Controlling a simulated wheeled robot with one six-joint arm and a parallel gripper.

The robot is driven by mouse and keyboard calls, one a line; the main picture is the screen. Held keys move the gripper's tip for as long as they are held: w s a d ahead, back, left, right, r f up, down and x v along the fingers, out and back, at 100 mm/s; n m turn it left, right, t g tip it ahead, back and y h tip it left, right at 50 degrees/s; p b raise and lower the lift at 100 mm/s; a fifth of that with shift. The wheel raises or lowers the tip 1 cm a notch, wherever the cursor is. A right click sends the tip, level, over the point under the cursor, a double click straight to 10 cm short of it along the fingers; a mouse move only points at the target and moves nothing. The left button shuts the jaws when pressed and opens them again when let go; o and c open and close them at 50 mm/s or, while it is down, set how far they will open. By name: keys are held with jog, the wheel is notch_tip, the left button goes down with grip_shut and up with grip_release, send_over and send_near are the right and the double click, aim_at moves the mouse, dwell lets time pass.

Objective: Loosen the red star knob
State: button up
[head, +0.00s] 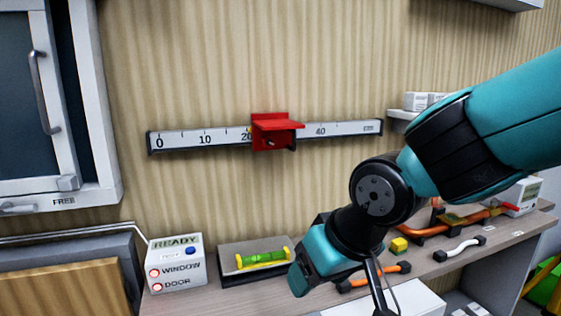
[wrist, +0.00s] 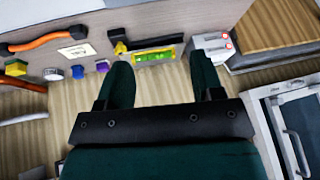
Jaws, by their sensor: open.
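A red slider block (head: 275,130) sits on a white, numbered rail (head: 195,138) on the wall, a little past the 20 mark. A small dark part shows under its ledge. I cannot make out a star-shaped red knob in either view. My gripper (wrist: 161,57) is open and empty in the wrist view, its two dark green fingers spread apart. In the head view, my arm reaches in from the right and its wrist hangs below and right of the slider, apart from it. The slider is not seen in the wrist view.
Below the rail, a bench holds a READY box (head: 177,264), a dark tray (head: 228,277) with a green vial (head: 262,259), an orange handle (head: 385,274) and a yellow block (head: 399,245). A window cabinet (head: 85,100) stands left. The wall around the slider is clear.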

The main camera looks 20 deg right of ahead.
jog(key=w+d+f+m+t+h+b, duration=0.2)
jog(key=w+d+f+m+t+b, duration=0.1)
jog(key=w+f, duration=0.25)
jog(key=n+t+b, duration=0.1)
jog(key=t+b, duration=1)
jog(key=t, duration=0.4)
send_near(269, 144)
jog(key=p+x, duration=0.4)
jog(key=p, duration=0.2)
jog(key=p+x, duration=0.3)
jog(key=p, duration=0.4)
jog(key=shift+w+r, duration=0.25)
jog(key=shift+r, duration=0.15)
jog(key=shift+w+p, duration=0.45)
jog(key=shift+w, duration=0.25)
jog(key=c, duration=0.9)
